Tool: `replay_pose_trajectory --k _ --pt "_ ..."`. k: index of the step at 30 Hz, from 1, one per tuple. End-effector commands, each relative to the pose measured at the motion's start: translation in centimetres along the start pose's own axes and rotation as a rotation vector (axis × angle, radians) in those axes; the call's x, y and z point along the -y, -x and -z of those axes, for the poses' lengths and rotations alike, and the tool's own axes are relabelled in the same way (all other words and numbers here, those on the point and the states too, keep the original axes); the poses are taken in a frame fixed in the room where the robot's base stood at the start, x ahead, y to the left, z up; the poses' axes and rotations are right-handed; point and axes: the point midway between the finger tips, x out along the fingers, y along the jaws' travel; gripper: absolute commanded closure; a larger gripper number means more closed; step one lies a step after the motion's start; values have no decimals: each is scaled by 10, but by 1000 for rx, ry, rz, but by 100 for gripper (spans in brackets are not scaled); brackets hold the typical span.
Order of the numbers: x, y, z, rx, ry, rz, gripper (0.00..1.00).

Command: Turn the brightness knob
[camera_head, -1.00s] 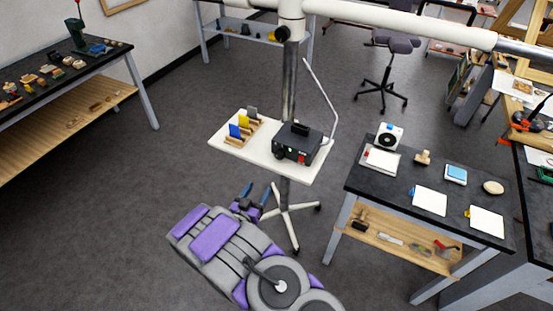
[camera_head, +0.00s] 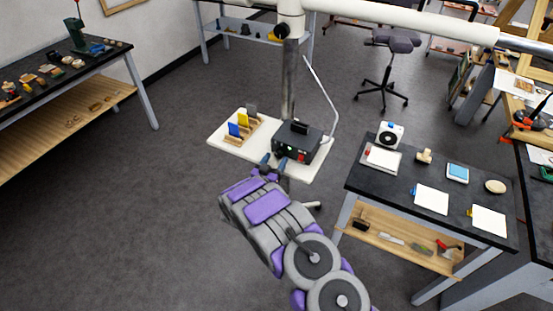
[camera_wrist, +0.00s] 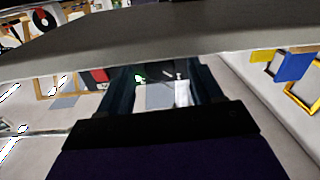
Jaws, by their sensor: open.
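A black control box (camera_head: 298,141) with a small green light and a red part on its front sits on the right of a white tray (camera_head: 232,150). My gripper (camera_head: 274,162) is at the tray's front edge, just in front of the box's left side, with its fingers apart. In the wrist view my gripper (camera_wrist: 163,82) is open, with a green glow and pale patches showing between the dark fingers. I cannot make out the brightness knob for certain in either view, nor whether a finger touches the box.
Yellow and blue cards (camera_head: 238,127) stand in wooden holders on the tray's left. A thin pale curved arm (camera_head: 325,100) rises beside the box. A grey post (camera_head: 289,80) stands behind the box. A dark workbench (camera_head: 405,181) with pads is at right. Floor at left is clear.

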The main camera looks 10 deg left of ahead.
Motion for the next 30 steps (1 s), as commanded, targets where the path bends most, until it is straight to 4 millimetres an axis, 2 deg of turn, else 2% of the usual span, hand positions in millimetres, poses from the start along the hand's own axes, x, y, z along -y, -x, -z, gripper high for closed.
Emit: replay_pose_trajectory --k 6,16,30 --pt "-1 -17 0 -2 1 -1 35" --pt "0 -19 1 -2 2 0 36" --pt "0 -19 1 -2 1 1 81"
